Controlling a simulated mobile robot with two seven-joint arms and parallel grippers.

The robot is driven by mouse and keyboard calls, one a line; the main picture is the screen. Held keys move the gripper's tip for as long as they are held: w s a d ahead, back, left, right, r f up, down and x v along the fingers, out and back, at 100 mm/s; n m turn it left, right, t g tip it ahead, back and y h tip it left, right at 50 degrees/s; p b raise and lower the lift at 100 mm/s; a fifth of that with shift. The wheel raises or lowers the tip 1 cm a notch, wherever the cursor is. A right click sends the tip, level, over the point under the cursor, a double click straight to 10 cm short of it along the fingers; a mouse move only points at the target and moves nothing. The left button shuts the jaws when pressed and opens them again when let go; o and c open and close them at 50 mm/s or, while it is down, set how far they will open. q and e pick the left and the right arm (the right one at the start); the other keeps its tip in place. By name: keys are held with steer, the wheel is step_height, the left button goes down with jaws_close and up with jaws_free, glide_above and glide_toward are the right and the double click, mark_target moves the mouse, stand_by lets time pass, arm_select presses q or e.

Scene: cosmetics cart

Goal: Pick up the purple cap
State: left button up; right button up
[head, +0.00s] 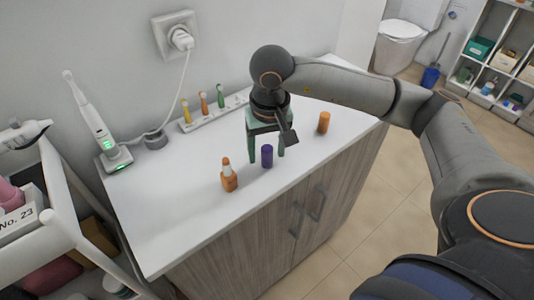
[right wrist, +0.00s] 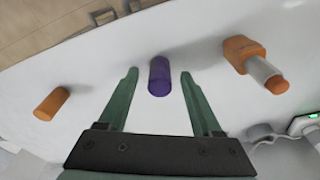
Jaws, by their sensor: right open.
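The purple cap (head: 267,156) stands upright on the white countertop (head: 165,225), near its front edge. My right gripper (head: 266,158) points down over the counter with its two green fingers apart. In the right wrist view the purple cap (right wrist: 159,76) lies between the tips of the open fingers (right wrist: 159,80), with a gap on each side. The fingers do not touch it. My left gripper is not in view.
An orange bottle (head: 229,177) stands left of the cap and an orange cap (head: 324,123) stands to the right. A white cart (head: 60,240) stands at the left.

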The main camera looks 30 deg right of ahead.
jaws_close()
stand_by(0.4)
steer(key=shift+r, duration=0.1)
